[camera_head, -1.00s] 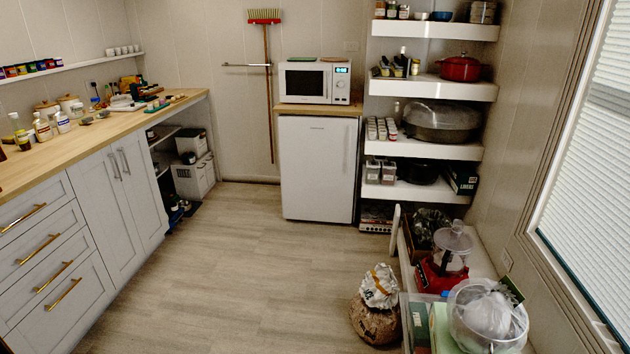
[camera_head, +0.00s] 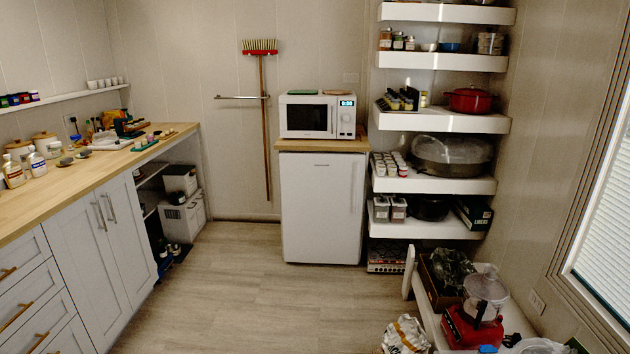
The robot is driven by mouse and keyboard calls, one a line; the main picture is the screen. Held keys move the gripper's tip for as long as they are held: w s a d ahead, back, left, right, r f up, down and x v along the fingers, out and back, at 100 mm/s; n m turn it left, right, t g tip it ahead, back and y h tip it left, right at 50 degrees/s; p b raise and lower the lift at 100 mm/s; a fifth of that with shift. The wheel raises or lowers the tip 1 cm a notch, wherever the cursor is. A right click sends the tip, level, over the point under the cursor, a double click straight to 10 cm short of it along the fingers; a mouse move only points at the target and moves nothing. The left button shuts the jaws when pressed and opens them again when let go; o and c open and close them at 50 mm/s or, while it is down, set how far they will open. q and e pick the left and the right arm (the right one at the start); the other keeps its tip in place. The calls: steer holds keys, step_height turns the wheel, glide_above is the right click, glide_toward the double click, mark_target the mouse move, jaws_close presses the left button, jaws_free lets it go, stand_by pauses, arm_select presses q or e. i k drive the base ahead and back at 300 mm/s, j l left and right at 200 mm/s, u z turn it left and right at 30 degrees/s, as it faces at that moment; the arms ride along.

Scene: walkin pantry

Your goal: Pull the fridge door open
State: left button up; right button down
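The small white fridge (camera_head: 319,209) stands against the back wall under a wooden top, with a white microwave (camera_head: 310,116) on it. Its door faces me and is shut. A slim vertical handle (camera_head: 354,180) seems to run along the upper right side of the door. Neither of my grippers is in view, and nothing touches the fridge.
Clear wooden floor (camera_head: 250,300) lies in front of the fridge. A counter with cabinets (camera_head: 120,240) runs along the left. Shelves (camera_head: 430,230) stand right of the fridge. A low bench (camera_head: 425,300) with a red food processor (camera_head: 475,325) and a bag (camera_head: 405,336) sit at lower right.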

mark_target(322, 194)
steer(key=i+u, duration=0.5)
steer(key=i, duration=1.6)
steer(key=i+z, duration=0.45)
steer(key=i+j+z, duration=0.2)
steer(key=i+z, duration=0.3)
steer(key=i, duration=0.15)
